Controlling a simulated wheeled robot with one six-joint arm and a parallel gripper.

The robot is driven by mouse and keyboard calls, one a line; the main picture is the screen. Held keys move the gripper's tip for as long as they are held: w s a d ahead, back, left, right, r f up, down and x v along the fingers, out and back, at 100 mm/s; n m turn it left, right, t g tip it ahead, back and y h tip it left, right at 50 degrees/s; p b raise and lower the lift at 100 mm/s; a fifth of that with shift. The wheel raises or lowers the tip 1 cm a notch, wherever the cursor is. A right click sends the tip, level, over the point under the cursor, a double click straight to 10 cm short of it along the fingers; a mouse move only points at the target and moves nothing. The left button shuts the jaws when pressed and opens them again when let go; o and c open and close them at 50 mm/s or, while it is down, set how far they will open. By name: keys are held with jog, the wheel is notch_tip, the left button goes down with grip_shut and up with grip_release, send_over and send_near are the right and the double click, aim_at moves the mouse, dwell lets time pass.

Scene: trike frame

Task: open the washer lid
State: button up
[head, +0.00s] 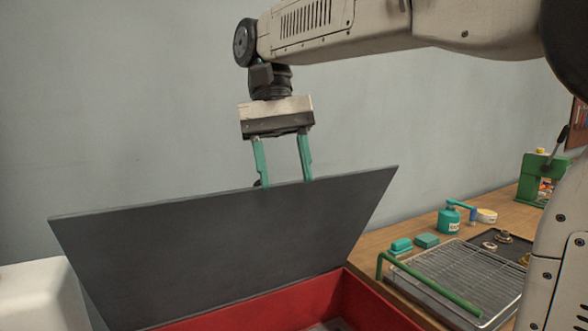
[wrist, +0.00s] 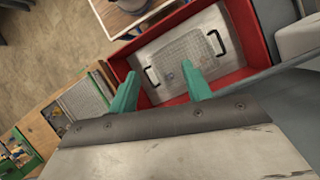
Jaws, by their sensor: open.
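The washer lid (head: 220,245) is a dark grey panel. It stands raised and tilted over the red washer tub (head: 340,295), hinge line low and free edge high. My gripper (head: 284,182) is open above the lid's top edge, its two green fingers pointing down. The fingertips meet that edge in the head view; I cannot tell if they touch it or sit just behind it. In the wrist view my gripper (wrist: 159,73) has nothing between its fingers. The tub's red wall (wrist: 250,30) shows beyond them, around a metal basket with black handles.
A wooden bench (head: 500,207) to the right holds a wire rack (head: 455,278), a teal can (head: 449,219), teal blocks (head: 427,240) and a green press (head: 533,180). A white rounded object (head: 40,295) stands at left. A plain wall rises behind.

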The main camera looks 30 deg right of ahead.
jog(key=shift+s+r, duration=0.1)
jog(key=shift+s, duration=1.25)
